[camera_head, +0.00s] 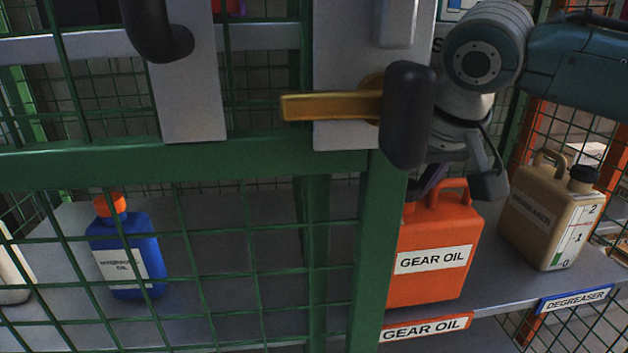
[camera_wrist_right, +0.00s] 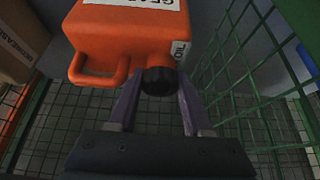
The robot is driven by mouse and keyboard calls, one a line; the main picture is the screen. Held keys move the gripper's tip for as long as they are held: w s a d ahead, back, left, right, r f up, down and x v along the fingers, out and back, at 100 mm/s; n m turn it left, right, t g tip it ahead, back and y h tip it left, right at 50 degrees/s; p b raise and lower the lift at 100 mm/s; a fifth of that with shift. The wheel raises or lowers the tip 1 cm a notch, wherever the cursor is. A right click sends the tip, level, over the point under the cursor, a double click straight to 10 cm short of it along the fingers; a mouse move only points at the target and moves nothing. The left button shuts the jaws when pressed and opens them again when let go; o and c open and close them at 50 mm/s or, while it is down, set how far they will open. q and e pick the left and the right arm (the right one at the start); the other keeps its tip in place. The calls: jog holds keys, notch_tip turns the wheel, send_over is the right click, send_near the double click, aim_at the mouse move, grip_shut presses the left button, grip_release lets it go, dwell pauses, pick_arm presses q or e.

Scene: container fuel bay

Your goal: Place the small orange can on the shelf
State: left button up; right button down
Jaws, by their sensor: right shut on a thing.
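The orange can (camera_head: 432,260), labelled GEAR OIL, is upright at the shelf (camera_head: 505,290), behind a green door post that hides its left side. I cannot tell whether its base touches the shelf. My right gripper (camera_head: 430,182) is above the can, mostly hidden behind the door handle. In the right wrist view the can (camera_wrist_right: 135,35) shows its handle and black cap, and my right gripper's fingers (camera_wrist_right: 158,92) are closed on it around the cap. My left gripper is not in view.
A beige degreaser can (camera_head: 540,220) stands to the right and a blue bottle (camera_head: 125,255) with an orange cap to the left. The green mesh door (camera_head: 270,165) with its brass latch (camera_head: 330,106) is in front. Shelf room shows between the bottle and the can.

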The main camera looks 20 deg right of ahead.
jog(key=shift+w+f+b, duration=0.15)
jog(key=shift+f+b, duration=0.15)
jog(key=shift+b, duration=0.05)
jog(key=shift+f, duration=0.1)
jog(key=shift+c, duration=1.6)
grip_release()
